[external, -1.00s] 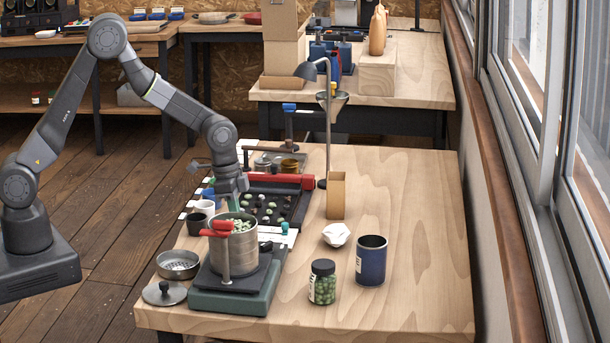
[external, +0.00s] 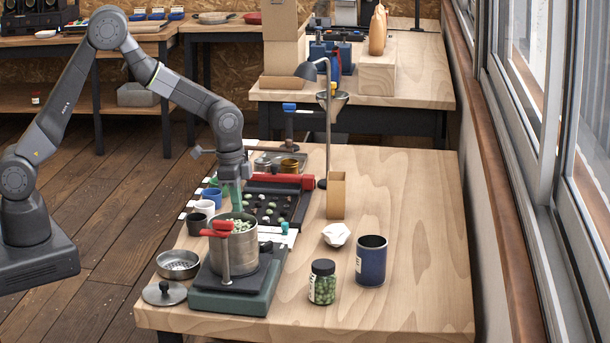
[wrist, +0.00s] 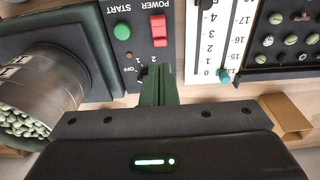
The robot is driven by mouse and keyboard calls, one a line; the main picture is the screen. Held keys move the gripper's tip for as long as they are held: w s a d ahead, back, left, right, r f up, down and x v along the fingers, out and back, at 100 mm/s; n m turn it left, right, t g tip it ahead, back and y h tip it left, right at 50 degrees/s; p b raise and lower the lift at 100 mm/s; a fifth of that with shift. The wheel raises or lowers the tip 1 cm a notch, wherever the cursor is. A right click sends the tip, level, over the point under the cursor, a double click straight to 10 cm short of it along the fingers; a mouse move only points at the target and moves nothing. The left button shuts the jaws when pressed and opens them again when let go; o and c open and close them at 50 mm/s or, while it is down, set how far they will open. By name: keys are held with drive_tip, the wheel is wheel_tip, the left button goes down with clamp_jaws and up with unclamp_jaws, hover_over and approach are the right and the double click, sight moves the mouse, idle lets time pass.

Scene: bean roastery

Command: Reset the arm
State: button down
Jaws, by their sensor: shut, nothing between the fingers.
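My gripper (external: 237,206) points down just behind the metal pot of green beans (external: 233,250) in the external view. Its green fingers are together with nothing between them. In the wrist view the shut fingers (wrist: 157,85) point at a dark control panel (wrist: 138,35) with a green START button, a red POWER switch and a small dial. The pot's side and beans (wrist: 30,100) show at the left of the wrist view. My arm is bent at the elbow, reaching over the bench from the left.
A green bean jar (external: 322,283), blue canister (external: 371,262), crumpled paper (external: 336,234) and cardboard box (external: 336,195) stand to the right.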

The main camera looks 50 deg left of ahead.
drive_tip(key=f, duration=0.3)
drive_tip(key=shift+s+a+f+b, duration=0.15)
drive_tip(key=shift+s+b, duration=0.05)
drive_tip(key=shift+b, duration=0.1)
drive_tip(key=b, duration=0.3)
drive_tip(key=shift+a+f+t+h, duration=0.1)
drive_tip(key=shift+f+t+h, duration=0.15)
drive_tip(key=shift+t+h, duration=0.05)
drive_tip(key=s+a+r+p, duration=0.2)
drive_tip(key=r+p, duration=0.3)
drive_tip(key=r, duration=0.5)
drive_tip(key=s+a+r+p, duration=0.2)
drive_tip(key=r+p, duration=0.2)
drive_tip(key=r, duration=0.5)
wheel_tip(320, 180, down, 8)
drive_tip(key=w+d+b, duration=0.1)
drive_tip(key=b, duration=0.4)
drive_tip(key=shift+w+d, duration=0.15)
drive_tip(key=shift+d, duration=0.05)
drive_tip(key=shift+f, duration=0.1)
idle(1.3)
